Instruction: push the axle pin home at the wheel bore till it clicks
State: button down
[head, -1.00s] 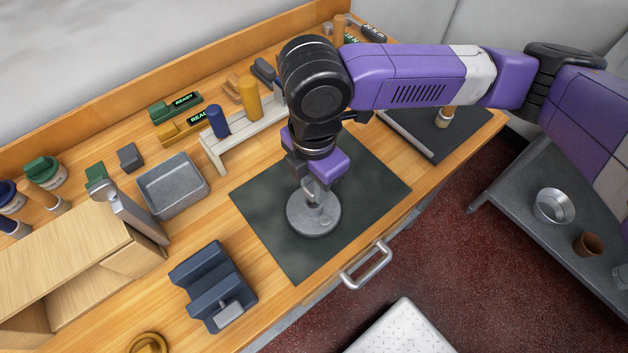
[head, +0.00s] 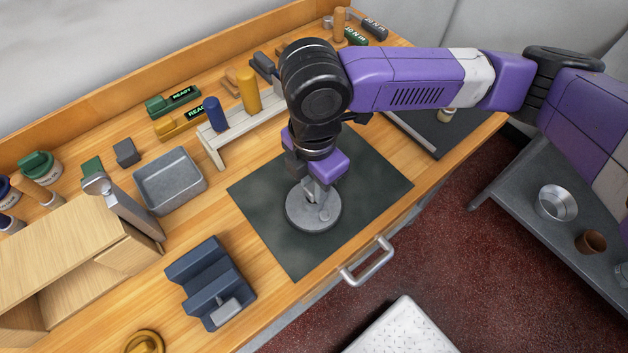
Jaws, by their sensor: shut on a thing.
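The grey round wheel (head: 301,217) lies flat on the dark mat (head: 268,253) at the middle of the bench. My gripper (head: 311,197) points straight down over the wheel's centre, its fingers shut. A small light-grey piece between and below the fingers, at the hub, looks like the axle pin, but it is mostly hidden. The bore is hidden too, so I cannot tell how deep the pin sits.
A grey bin (head: 171,181), a blue slotted block (head: 205,276) and a wooden rack (head: 214,148) with blue and yellow handles stand left of the mat. A drawer handle (head: 368,262) juts from the bench front. The mat around the wheel is clear.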

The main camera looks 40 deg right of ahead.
jog(key=shift+f+b, duration=0.35)
jog(key=shift+f, duration=0.2)
jog(key=c, duration=1.1)
grip_release()
jog(key=shift+o, duration=0.2)
jog(key=shift+r, duration=0.15)
jog(key=shift+r+p, duration=3.5)
jog(key=shift+r, duration=0.45)
